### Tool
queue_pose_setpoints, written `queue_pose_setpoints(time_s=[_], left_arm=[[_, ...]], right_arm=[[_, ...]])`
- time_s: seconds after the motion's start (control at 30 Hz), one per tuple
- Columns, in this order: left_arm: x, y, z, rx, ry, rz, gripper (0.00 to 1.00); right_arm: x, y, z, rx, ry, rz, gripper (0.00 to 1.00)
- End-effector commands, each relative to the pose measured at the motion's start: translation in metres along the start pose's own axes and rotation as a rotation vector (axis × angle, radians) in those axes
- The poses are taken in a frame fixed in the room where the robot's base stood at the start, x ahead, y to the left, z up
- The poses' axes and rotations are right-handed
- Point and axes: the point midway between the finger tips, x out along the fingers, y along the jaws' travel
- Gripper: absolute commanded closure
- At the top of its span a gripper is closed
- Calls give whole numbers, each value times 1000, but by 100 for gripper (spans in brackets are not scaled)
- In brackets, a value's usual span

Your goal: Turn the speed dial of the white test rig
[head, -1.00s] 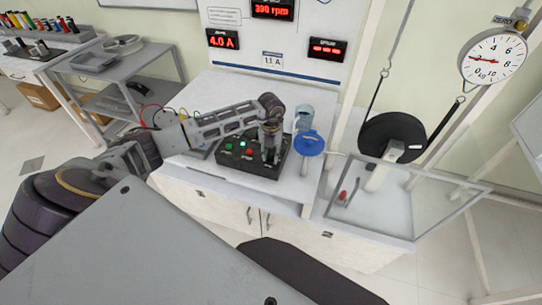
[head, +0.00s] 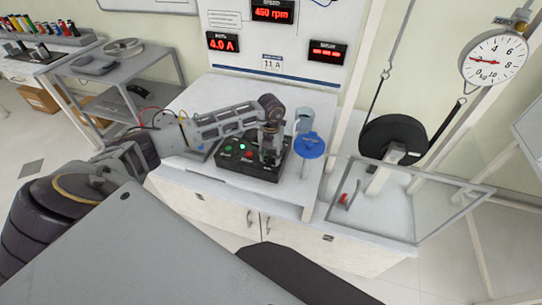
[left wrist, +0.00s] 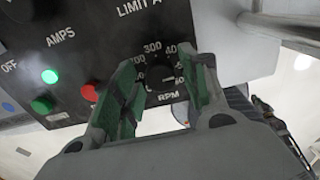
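The white test rig (head: 268,79) stands against the wall; its red speed readout (head: 272,11) shows 450 rpm. Its black control box (head: 229,165) sits on the white bench, with a lit green lamp and green and red buttons. My left gripper (head: 268,157) points down at the right part of this box and hides the speed dial there. In the left wrist view the dark speed dial (left wrist: 161,76), marked RPM, lies between the two green-padded fingers of my left gripper (left wrist: 164,80). My right gripper is out of view.
A blue disc (head: 310,146) and a grey-blue cylinder (head: 304,118) stand close to the right of the box. Farther right are a black wheel (head: 392,139), a clear guard (head: 420,209) and a hanging dial scale (head: 493,60). A grey trolley (head: 90,82) stands at left.

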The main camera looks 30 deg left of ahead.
Motion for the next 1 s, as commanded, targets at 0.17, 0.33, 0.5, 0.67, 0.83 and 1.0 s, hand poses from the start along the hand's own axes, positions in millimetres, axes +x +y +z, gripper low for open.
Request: queue_pose_setpoints(time_s=[0.17, 0.33, 0.5, 0.67, 0.83, 1.0], left_arm=[[1, 0, -1, 0, 2, 0, 49], [1, 0, -1, 0, 2, 0, 49], [-5, 0, 0, 0, 2, 0, 49], [-18, 0, 0, 0, 1, 0, 49], [-41, 0, 0, 1, -1, -1, 49], [-67, 0, 0, 0, -1, 0, 49]], right_arm=[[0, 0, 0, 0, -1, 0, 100], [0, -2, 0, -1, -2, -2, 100], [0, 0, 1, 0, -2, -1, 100], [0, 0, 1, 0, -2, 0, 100], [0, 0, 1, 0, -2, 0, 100], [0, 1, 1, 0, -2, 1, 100]])
